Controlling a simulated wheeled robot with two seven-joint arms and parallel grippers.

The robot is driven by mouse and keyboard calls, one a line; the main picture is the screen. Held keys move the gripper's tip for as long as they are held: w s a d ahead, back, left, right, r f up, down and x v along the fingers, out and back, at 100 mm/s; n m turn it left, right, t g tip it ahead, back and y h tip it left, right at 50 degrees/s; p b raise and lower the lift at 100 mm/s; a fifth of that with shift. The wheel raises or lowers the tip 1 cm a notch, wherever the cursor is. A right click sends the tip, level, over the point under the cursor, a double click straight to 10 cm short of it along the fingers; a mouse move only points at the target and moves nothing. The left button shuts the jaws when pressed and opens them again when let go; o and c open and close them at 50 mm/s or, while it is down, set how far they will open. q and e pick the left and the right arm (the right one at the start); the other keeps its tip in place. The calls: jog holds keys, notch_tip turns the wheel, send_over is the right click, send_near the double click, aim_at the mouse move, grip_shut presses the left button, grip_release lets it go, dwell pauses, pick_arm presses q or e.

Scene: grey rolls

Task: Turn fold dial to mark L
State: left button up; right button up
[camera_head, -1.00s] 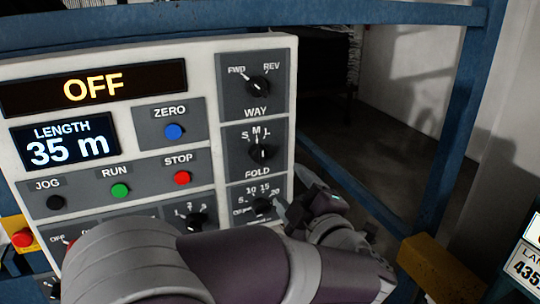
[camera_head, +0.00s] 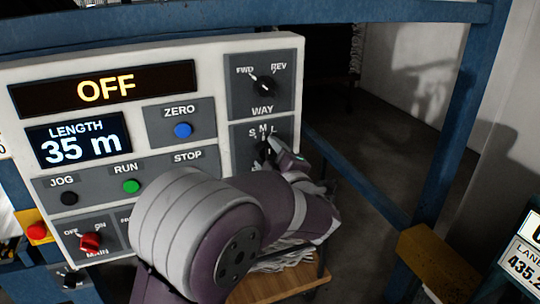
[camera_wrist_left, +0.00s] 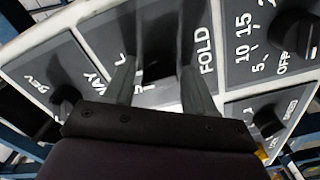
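The control panel's fold dial (camera_head: 263,151) is a black knob with S, M and L marks above it. In the head view it is partly hidden by my left gripper (camera_head: 285,153), which is at its right side. In the left wrist view the two fingers of my left gripper (camera_wrist_left: 159,82) stand apart, with the dark fold dial (camera_wrist_left: 157,45) between them. I cannot tell whether the fingers touch it or where its pointer stands. The word FOLD shows beside the right finger. My right gripper is not in view.
The WAY dial (camera_head: 264,84) sits directly above the fold dial. The numbered dial (camera_wrist_left: 293,33) is close by in the wrist view. The display (camera_head: 106,88) reads OFF and the length screen (camera_head: 79,139) reads 35 m. A blue frame post (camera_head: 456,120) stands at right.

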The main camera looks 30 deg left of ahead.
pick_arm(q)
jog(key=c, duration=0.7)
jog(key=m+p, duration=0.2)
jog(key=shift+r+m, duration=0.1)
jog(key=shift+m, duration=0.3)
jog(key=shift+m+p, duration=0.9)
jog(key=shift+m, duration=0.6)
jog(key=o, duration=1.1)
jog(key=shift+c, duration=0.2)
jog(key=shift+s, duration=0.1)
